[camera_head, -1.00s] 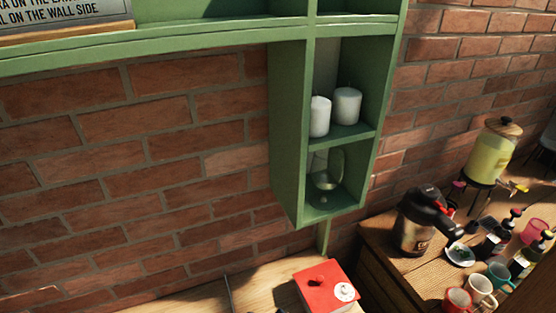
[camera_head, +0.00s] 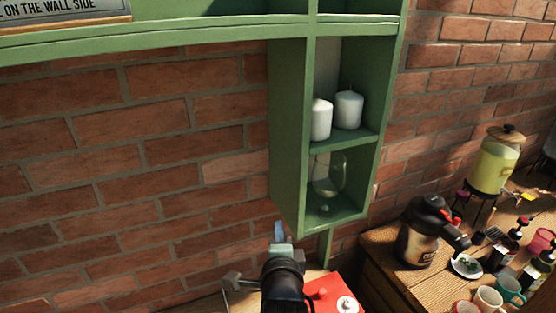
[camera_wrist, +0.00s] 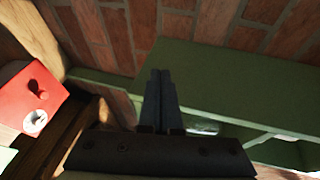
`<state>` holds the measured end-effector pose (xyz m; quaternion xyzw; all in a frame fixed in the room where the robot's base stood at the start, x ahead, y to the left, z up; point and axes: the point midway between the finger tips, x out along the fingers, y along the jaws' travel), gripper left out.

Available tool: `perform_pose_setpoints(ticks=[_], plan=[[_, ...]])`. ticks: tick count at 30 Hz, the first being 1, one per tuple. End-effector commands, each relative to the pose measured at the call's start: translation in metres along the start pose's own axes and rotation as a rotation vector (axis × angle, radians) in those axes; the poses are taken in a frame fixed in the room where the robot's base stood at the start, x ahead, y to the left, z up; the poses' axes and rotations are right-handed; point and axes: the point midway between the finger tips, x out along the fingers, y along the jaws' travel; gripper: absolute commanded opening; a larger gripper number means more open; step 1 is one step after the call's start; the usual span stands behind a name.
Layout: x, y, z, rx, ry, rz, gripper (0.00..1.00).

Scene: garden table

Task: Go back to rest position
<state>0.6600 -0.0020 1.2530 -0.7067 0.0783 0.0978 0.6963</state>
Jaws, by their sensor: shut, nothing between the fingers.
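My gripper (camera_wrist: 161,76) is shut and empty in the wrist view, its two dark fingers side by side. A green shelf surface (camera_wrist: 235,85) lies close behind the fingers; I cannot tell whether they touch it. In the head view my dark arm end (camera_head: 284,280) stands at the bottom middle, below and left of the green shelf unit (camera_head: 287,140), with the brick wall behind it. The fingers are hard to make out there. It partly hides the red box (camera_head: 322,290), which also shows at left in the wrist view (camera_wrist: 32,84).
White candles (camera_head: 321,119) and a clear glass (camera_head: 336,178) stand in the shelf compartments. At right, a wooden table holds a black-topped pot (camera_head: 420,235), a drink dispenser (camera_head: 495,162), bottles and several mugs (camera_head: 488,298). The brick wall (camera_head: 130,170) is bare at left.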

Motion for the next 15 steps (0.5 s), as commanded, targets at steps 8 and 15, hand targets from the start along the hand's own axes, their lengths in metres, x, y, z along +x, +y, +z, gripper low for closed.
perform_pose_setpoints(ticks=[8, 15], plan=[[-0.073, -0.174, -0.004, -0.59, 0.152, -0.399, 0.0], [-0.192, -0.281, -0.002, -1.067, 0.472, -0.67, 0.0]])
